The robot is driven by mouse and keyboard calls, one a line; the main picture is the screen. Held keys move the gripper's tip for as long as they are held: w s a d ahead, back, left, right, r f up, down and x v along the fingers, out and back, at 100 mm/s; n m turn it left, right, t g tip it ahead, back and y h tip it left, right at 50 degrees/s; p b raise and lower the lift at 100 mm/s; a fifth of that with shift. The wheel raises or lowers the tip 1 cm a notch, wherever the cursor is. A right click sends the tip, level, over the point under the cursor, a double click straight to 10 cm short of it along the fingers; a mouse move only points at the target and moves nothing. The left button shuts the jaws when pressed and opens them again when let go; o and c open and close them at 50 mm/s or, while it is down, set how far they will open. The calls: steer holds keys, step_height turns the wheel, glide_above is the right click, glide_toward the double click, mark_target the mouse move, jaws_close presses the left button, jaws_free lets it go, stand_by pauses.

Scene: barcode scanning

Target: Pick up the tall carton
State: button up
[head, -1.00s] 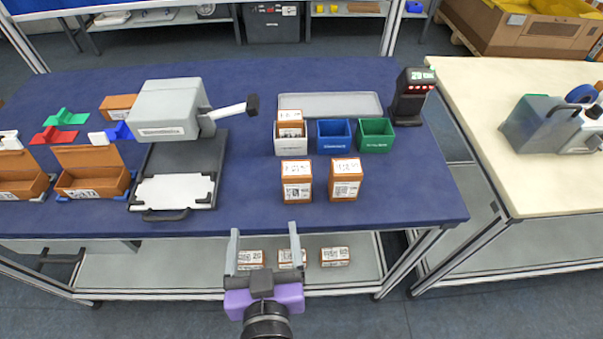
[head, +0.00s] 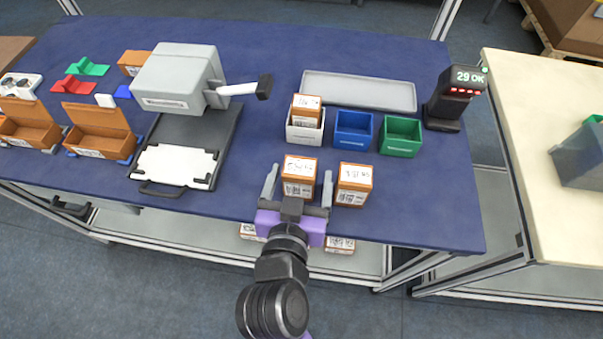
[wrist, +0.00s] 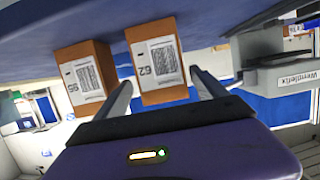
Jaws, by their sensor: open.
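Two orange-brown cartons with white labels stand upright side by side near the table's front edge. The left carton (head: 299,178) looks slightly taller than the right carton (head: 353,184). My gripper (head: 300,173) is open, with one finger to each side of the left carton. In the wrist view, this carton (wrist: 158,67) shows between the open fingers (wrist: 161,80), and the other carton (wrist: 85,80) is just outside the left finger. Another carton (head: 306,105) stands in the white bin (head: 304,133) behind.
Blue (head: 353,134) and green (head: 401,136) bins stand behind the cartons, with a grey tray (head: 360,90) beyond. A black scanner (head: 446,108) reading "OK" is at right. A grey press-like machine (head: 181,80) stands left. More cartons lie on the lower shelf.

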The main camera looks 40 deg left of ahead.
steer(key=shift+p+x, duration=0.45)
steer(key=shift+x, duration=1.85)
steer(key=shift+s+a, duration=0.15)
steer(key=c, duration=1.6)
steer(key=shift+c, duration=0.7)
steer(key=shift+r, duration=0.15)
